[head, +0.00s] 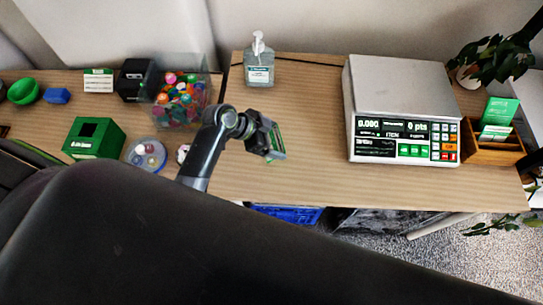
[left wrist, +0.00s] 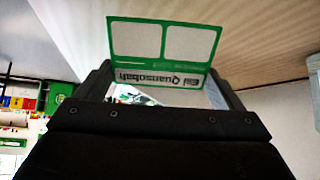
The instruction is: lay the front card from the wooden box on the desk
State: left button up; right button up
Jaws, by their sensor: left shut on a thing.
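My left gripper (head: 275,148) is over the desk (head: 310,120), left of the scale. It is shut on a card (left wrist: 165,45) with a green border and white panels; in the left wrist view the card stands out beyond the fingers and its print reads upside down. In the head view only a thin green and white edge of it shows. I cannot tell whether the card touches the desk. The wooden box (head: 482,152) stands at the right end of the desk with green and white cards (head: 497,112) upright in it. My right gripper is not in view.
A grey scale (head: 402,95) stands between the gripper and the box. A sanitizer bottle (head: 259,65) is at the back. To the left are a clear bin of colourful items (head: 182,100), a green box (head: 93,140) and a round container (head: 146,156). Desk between gripper and scale is clear.

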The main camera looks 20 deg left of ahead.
aim_at(274, 145)
pick_arm(q)
notch_tip(274, 145, down, 4)
jog(key=shift+r+b, duration=0.2)
jog(key=shift+b, duration=0.8)
jog(key=o, duration=0.7)
jog(key=shift+r, duration=0.1)
jog(key=w+d+r+p, duration=0.2)
jog(key=d+r, duration=0.1)
jog(key=d+r+p, duration=0.1)
jog(key=p, duration=0.1)
jog(key=shift+w+d+r, duration=0.15)
jog(key=shift+w+r, duration=0.1)
jog(key=shift+w, duration=0.15)
jog(key=shift+w+d+r, duration=0.25)
jog(key=shift+d+r, duration=0.05)
jog(key=shift+d, duration=0.15)
